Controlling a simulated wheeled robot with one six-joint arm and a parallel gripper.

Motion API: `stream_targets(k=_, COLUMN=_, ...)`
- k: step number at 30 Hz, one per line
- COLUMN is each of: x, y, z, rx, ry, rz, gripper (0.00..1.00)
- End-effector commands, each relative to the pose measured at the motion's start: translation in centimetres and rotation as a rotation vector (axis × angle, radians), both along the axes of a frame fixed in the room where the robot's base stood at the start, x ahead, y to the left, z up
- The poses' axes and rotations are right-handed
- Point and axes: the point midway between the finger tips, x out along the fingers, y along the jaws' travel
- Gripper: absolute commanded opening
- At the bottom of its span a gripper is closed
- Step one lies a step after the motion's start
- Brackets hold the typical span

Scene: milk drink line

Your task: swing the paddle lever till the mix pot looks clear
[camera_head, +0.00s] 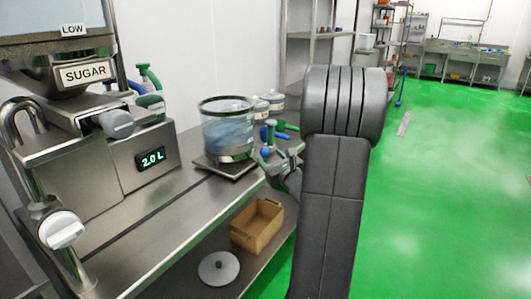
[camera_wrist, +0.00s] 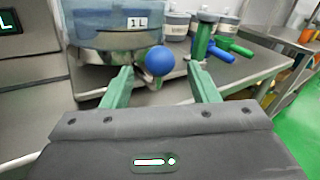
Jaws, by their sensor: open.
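The mix pot (camera_head: 228,132) is a clear, round vessel on a metal base on the steel counter. Its contents look bluish and streaky in the head view. In the wrist view the pot (camera_wrist: 105,28) fills the upper left and bears a "1 L" label. A blue ball knob (camera_wrist: 159,60), apparently the paddle lever's end, stands in front of the pot. My gripper (camera_wrist: 160,72) is open, its green fingers on either side of the knob with gaps to both. In the head view my gripper (camera_head: 276,158) is beside the pot, partly hidden by my arm.
Lidded tubs (camera_head: 270,103) and green-and-blue handled tools (camera_wrist: 205,38) stand just behind the knob. A sugar dispenser (camera_head: 87,72) and a "2.0 L" display (camera_head: 151,159) are left. A cardboard box (camera_head: 258,226) and round lid (camera_head: 219,268) lie on the lower shelf.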

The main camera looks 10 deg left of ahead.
Motion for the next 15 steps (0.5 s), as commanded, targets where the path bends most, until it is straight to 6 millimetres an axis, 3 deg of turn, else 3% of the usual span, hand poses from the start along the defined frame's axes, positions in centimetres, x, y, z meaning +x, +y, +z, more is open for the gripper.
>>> stream_targets(k=6, x=2.8, y=2.2, z=0.0, rx=-0.001, ry=0.0, rz=0.001, gripper=0.54)
stream_targets(k=15, x=3.8, y=3.0, z=0.0, rx=-0.001, ry=0.0, rz=0.0, gripper=0.54)
